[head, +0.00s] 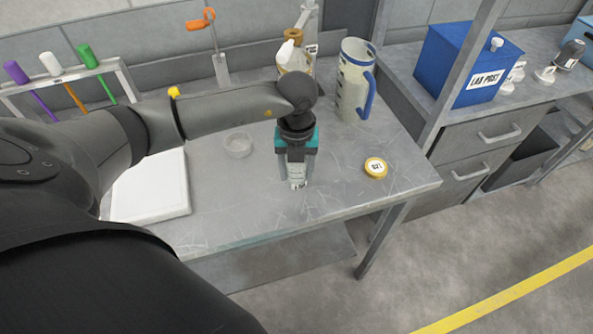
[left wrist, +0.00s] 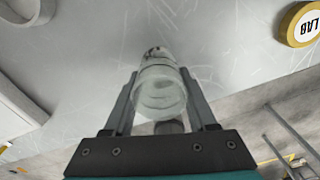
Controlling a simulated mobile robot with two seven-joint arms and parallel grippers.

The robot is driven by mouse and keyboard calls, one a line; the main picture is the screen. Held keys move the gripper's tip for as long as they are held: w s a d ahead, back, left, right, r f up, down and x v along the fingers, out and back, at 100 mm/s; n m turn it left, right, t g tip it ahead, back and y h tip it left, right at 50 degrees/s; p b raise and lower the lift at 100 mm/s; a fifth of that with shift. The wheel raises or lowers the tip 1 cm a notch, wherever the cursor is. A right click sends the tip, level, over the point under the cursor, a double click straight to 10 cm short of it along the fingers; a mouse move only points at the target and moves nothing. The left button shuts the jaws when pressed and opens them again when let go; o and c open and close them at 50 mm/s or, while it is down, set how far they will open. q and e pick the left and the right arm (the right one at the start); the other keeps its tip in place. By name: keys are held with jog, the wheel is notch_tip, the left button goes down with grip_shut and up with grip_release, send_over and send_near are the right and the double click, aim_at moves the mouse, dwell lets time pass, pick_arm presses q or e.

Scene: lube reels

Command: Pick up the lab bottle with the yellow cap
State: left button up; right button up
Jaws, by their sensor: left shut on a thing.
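My left gripper (head: 297,172) reaches down over the grey bench, with its fingers closed around a small clear, whitish cylindrical container (head: 298,183). In the left wrist view the container (left wrist: 160,92) sits between the two fingers; no yellow cap shows on it. A small yellow knob-like top (head: 174,92) shows just above my left arm, and whatever is under it is hidden by the arm. A round yellow-rimmed tin or lid marked LAB (head: 375,168) lies on the bench right of the gripper. My right gripper is out of view.
A blue-handled jug (head: 355,85) and a cream bottle (head: 294,54) stand behind the gripper. A clear dish (head: 238,146) and a white flat case (head: 152,187) lie to the left. A rack with coloured handles (head: 66,75) is at far left. The bench's front right is clear.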

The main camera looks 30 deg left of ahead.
pick_arm(q)
jog(key=shift+c, duration=0.8)
